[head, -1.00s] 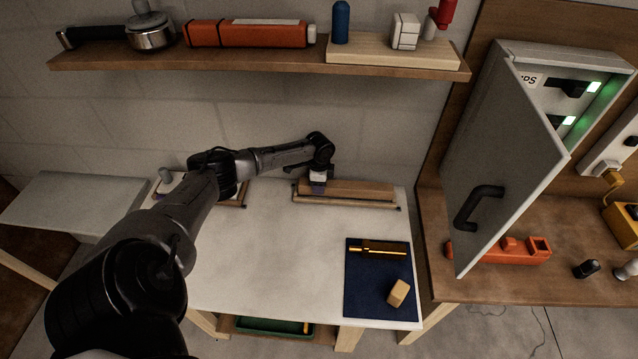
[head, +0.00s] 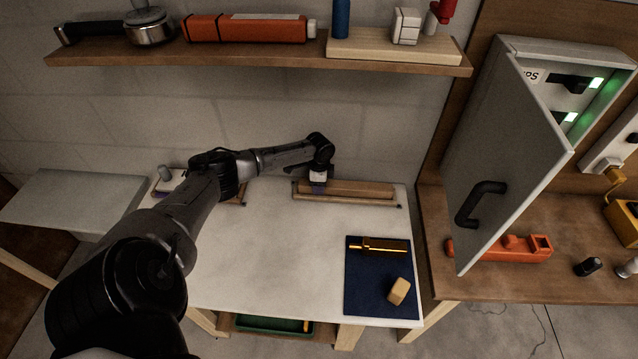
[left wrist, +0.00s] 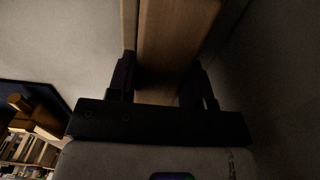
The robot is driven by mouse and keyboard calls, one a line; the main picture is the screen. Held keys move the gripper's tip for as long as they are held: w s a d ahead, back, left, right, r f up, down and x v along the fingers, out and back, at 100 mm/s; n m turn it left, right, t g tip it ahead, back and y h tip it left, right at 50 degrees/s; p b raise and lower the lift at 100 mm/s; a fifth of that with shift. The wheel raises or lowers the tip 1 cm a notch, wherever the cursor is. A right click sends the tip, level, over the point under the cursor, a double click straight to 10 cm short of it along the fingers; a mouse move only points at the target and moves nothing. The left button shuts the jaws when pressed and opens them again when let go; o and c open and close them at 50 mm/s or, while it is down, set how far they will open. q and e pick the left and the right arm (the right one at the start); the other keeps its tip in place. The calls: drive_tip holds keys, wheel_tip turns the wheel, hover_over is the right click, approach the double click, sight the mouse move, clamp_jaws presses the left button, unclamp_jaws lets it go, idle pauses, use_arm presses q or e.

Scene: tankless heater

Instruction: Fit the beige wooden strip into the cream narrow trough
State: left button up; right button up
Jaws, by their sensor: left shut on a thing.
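The beige wooden strip (head: 362,188) lies lengthwise along the cream narrow trough (head: 350,200) at the back of the white table. My left gripper (head: 318,184) is at the strip's left part, pointing down. In the left wrist view the gripper (left wrist: 165,85) is shut on the strip (left wrist: 172,40), with one dark finger on each side. A paler edge, seemingly the trough wall (left wrist: 129,22), runs close beside the strip. I cannot tell whether the strip is fully down in the trough. My right gripper is not in view.
A dark blue mat (head: 365,290) with a brass-coloured piece (head: 380,246) and a beige block (head: 399,291) lies at the table's right. The table's middle (head: 260,250) is clear. An open grey cabinet door (head: 505,160) stands to the right. A shelf (head: 250,60) hangs above.

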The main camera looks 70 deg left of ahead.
use_arm(q)
drive_tip(key=shift+f, duration=0.35)
idle(1.2)
drive_tip(key=o, duration=1.2)
wheel_tip(320, 180, up, 14)
drive_tip(key=shift+f+p, duration=0.1)
drive_tip(key=shift+p, duration=1.1)
